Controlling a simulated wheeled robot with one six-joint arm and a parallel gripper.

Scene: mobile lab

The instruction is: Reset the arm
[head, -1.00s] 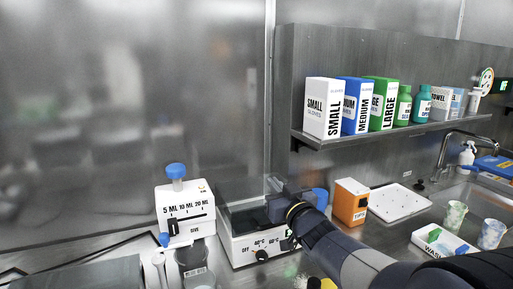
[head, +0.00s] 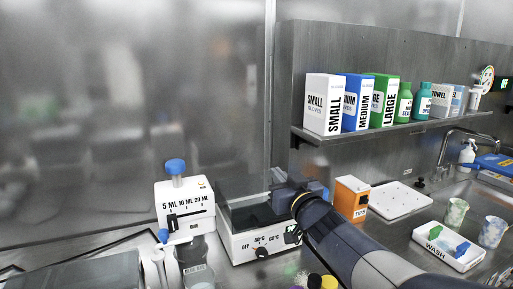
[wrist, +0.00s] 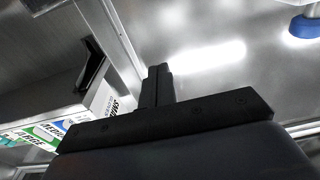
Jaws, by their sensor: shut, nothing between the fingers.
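My arm reaches in from the lower right in the head view, with its wrist in front of the right side of the white heating bath (head: 240,243). My gripper's fingers are hidden behind the wrist there. In the wrist view my gripper (wrist: 157,72) shows its two dark fingers pressed together, shut and empty. Behind them are the steel wall and a bright light streak. Part of the glove boxes (wrist: 45,133) shows at the lower left of the wrist view, and a blue knob (wrist: 304,26) at the upper right.
A white dispenser (head: 186,213) with a blue knob stands left of the bath, above a beaker (head: 196,268). The orange tips box (head: 351,198) and a white perforated tray (head: 400,199) are behind my arm. A wash tray (head: 448,246) and cups stand right. A shelf (head: 390,129) holds glove boxes.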

